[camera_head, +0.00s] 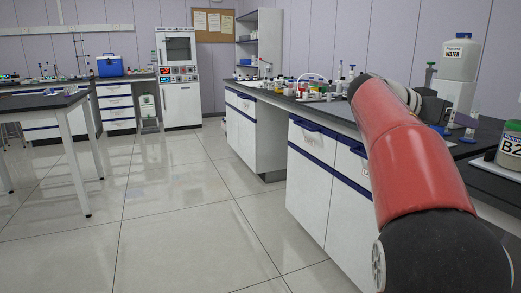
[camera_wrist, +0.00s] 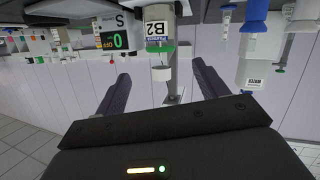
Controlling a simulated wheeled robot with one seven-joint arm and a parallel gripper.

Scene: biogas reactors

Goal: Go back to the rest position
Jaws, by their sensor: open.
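In the wrist view, which looks upside down, my gripper (camera_wrist: 161,90) shows as two dark fingers standing wide apart. Nothing is held between them. Beyond the fingers a bottle labelled B2 (camera_wrist: 157,30) appears, with a scale (camera_wrist: 112,38) to its left showing a green 0. In the head view my red arm reaches forward over the right-hand bench, and the gripper itself is hard to make out behind it. The B2 bottle (camera_head: 511,146) stands at the right edge there, with a green band near its top.
The bench (camera_head: 320,118) runs along the right with small bottles and labware on it. A white water container (camera_head: 459,60) stands at the back right. A side table (camera_head: 40,101) is at left, a white cabinet machine (camera_head: 178,80) at the far wall. The tiled floor (camera_head: 170,215) between is clear.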

